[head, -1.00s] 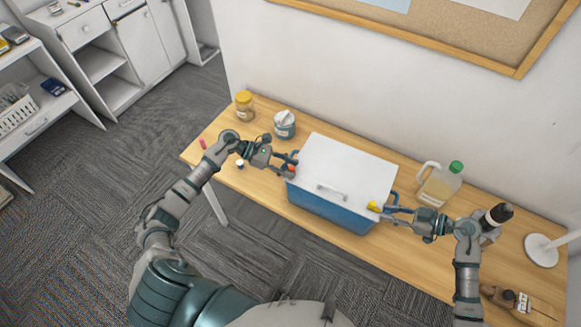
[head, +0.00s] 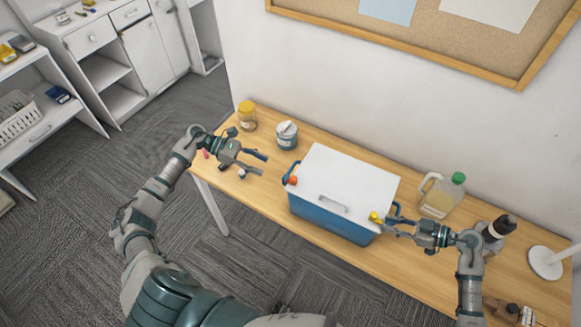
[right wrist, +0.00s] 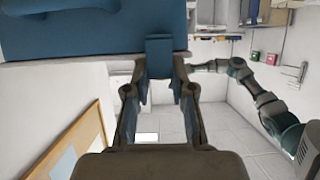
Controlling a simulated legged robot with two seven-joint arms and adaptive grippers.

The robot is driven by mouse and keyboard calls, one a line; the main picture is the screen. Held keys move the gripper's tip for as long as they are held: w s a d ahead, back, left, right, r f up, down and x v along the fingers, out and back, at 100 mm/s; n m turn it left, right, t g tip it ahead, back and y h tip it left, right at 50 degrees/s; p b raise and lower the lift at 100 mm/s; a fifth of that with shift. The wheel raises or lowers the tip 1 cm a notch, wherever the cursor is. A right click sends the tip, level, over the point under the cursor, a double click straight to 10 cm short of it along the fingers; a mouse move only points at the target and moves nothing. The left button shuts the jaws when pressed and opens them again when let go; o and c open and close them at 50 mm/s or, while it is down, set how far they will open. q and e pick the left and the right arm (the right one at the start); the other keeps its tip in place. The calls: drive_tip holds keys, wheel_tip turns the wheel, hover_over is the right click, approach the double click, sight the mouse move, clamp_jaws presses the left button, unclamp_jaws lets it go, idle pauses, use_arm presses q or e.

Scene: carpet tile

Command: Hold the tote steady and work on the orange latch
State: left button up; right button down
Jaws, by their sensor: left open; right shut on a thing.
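The blue tote (head: 330,220) with its white lid (head: 345,175) sits on the wooden table. The orange latch (head: 292,180) is on the tote's left end, beside the blue left handle. A yellow latch (head: 376,217) is at the right end. My left gripper (head: 263,164) is open and empty, left of the orange latch and apart from it. My right gripper (head: 388,226) is shut on the tote's right handle; in the right wrist view a blue handle part (right wrist: 160,55) sits between the fingers. The exact grip is partly hidden in the head view.
A yellow-lidded jar (head: 247,116) and a grey-blue tub (head: 287,135) stand behind my left gripper. A green-capped jug (head: 440,195), a dark-topped bottle (head: 497,232) and a white lamp base (head: 546,262) stand to the right. A drill-like tool lies at the lower right.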

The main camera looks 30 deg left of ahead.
idle(0.4)
drive_tip(key=c, duration=0.9)
unclamp_jaws()
